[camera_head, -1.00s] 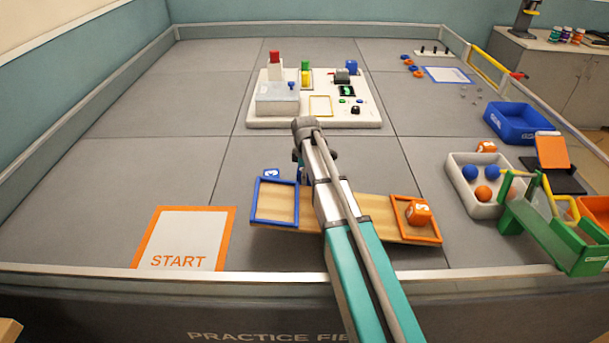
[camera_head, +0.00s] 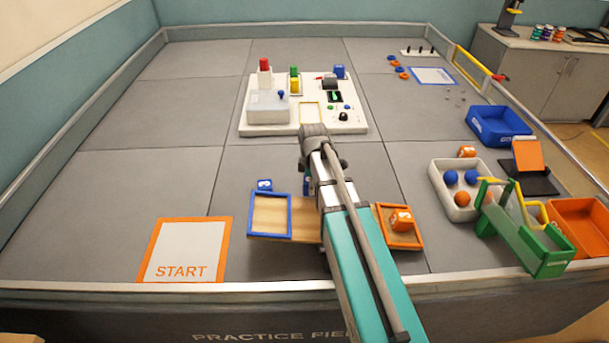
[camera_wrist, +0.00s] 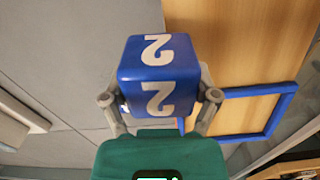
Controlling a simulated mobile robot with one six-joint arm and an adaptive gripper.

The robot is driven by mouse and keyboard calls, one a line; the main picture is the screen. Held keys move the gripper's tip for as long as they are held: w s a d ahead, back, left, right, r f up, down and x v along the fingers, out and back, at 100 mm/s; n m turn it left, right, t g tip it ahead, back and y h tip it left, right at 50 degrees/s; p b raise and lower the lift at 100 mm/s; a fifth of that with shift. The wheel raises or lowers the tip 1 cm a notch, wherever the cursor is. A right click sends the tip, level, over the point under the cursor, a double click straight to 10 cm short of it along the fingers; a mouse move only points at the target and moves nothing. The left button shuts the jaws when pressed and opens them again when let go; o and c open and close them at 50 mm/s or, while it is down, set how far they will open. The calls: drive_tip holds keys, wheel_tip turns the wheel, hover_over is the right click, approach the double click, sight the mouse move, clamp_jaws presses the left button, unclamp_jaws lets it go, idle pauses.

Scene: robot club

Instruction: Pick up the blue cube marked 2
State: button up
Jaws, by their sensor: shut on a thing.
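The wooden board with a blue frame (camera_wrist: 258,112) shows behind and to the right. In the head view, my arm hides most of the gripper; a small blue patch (camera_head: 307,185) shows beside the wrist. Another blue cube (camera_head: 264,185) sits just behind the blue frame (camera_head: 270,215); its mark is too small to read.
An orange cube (camera_head: 402,220) sits in the orange frame (camera_head: 413,245) at the board's right end. A white panel (camera_head: 345,125) with several coloured parts stands beyond my wrist. A white tray of balls (camera_head: 437,170) and a green stand (camera_head: 530,240) lie right. The floor at left is clear.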

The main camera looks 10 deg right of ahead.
drive_tip(key=shift+s+d+r+p, duration=0.2)
drive_tip(key=shift+s+r, duration=0.1)
drive_tip(key=shift+s, duration=0.35)
drive_tip(key=shift+s+d+r+p, duration=0.15)
drive_tip(key=shift+s+r, duration=0.15)
drive_tip(key=shift+s, duration=0.35)
